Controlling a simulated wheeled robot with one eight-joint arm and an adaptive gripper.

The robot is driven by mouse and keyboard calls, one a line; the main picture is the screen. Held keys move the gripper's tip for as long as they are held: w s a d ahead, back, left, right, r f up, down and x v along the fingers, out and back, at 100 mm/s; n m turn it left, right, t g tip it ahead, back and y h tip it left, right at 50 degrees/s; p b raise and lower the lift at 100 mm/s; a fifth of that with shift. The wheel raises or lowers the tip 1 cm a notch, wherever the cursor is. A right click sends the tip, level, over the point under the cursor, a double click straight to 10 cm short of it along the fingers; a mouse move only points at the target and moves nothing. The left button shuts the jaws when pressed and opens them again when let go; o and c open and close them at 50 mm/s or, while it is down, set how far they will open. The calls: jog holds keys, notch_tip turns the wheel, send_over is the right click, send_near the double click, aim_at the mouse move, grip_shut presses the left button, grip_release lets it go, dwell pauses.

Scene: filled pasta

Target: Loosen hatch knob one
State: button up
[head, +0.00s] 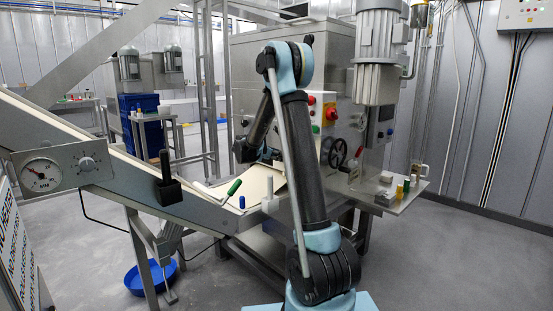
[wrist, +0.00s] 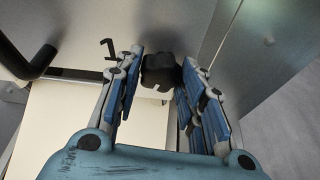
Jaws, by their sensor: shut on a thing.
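A black knob (wrist: 158,75) sits between the fingers of my gripper (wrist: 163,62) in the wrist view, against a grey metal face. My gripper is shut on this knob, with a blue-padded finger on each side of it. In the head view my gripper (head: 268,155) is at the front of the grey machine (head: 258,75), partly behind my arm. The knob cannot be made out in the head view. I cannot tell from the pictures how far it is turned.
A black bar handle (wrist: 38,66) is left of the knob. In the head view a black handwheel (head: 337,152) and a red-and-yellow switch (head: 330,112) are right of my arm. A conveyor (head: 100,145) slopes in from the left. A small shelf (head: 405,203) with little items is at right.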

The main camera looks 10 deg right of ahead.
jog(key=o, duration=1.1)
jog(key=shift+c, duration=0.2)
jog(key=v, duration=1.2)
